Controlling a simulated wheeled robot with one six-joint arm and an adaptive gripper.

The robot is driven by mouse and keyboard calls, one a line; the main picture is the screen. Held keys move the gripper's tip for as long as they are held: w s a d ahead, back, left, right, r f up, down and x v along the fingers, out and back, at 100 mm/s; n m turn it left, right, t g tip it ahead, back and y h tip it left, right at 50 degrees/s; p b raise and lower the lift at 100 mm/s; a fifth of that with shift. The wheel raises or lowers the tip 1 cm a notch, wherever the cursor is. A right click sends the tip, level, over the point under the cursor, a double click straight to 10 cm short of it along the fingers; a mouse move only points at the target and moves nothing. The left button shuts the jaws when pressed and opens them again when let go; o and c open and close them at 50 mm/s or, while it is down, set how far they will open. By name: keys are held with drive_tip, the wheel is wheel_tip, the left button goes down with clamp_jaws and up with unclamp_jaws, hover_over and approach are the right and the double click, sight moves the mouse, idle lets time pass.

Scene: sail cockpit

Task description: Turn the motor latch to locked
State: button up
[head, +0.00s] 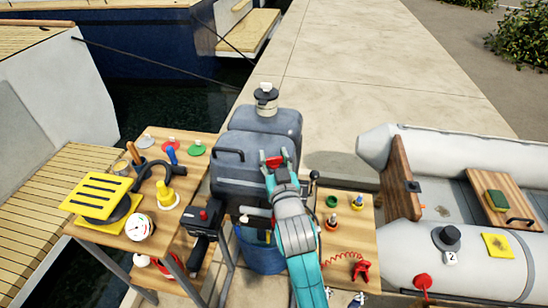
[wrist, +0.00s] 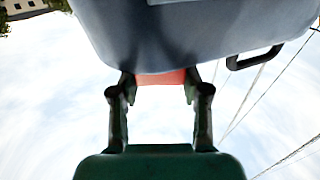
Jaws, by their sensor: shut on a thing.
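The motor's large blue-grey cowling (head: 240,170) stands in the middle of the head view. A red latch (head: 274,162) is on its right side. My gripper (head: 275,157) is shut on the red latch, one finger on each side. In the wrist view the red latch (wrist: 161,78) shows between the fingers of my gripper (wrist: 160,88), under the cowling (wrist: 200,30). Part of the latch is hidden by the fingers and the cowling. I cannot tell which position it is turned to.
A smaller wooden table (head: 345,240) is on the right. A blue bucket (head: 262,255) stands below. A grey inflatable boat (head: 480,150) lies at right.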

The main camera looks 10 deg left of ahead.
drive_tip(key=shift+m+t+h, duration=0.5)
drive_tip(key=shift+m+h, duration=1.3)
drive_tip(key=shift+h, duration=1)
drive_tip(key=shift+f+m+h, duration=0.1)
drive_tip(key=shift+m+h, duration=0.4)
drive_tip(key=shift+h, duration=0.3)
drive_tip(key=o, duration=1.2)
drive_tip(key=shift+c, duration=0.2)
drive_tip(key=s, duration=1.2)
drive_tip(key=shift+a, duration=0.3)
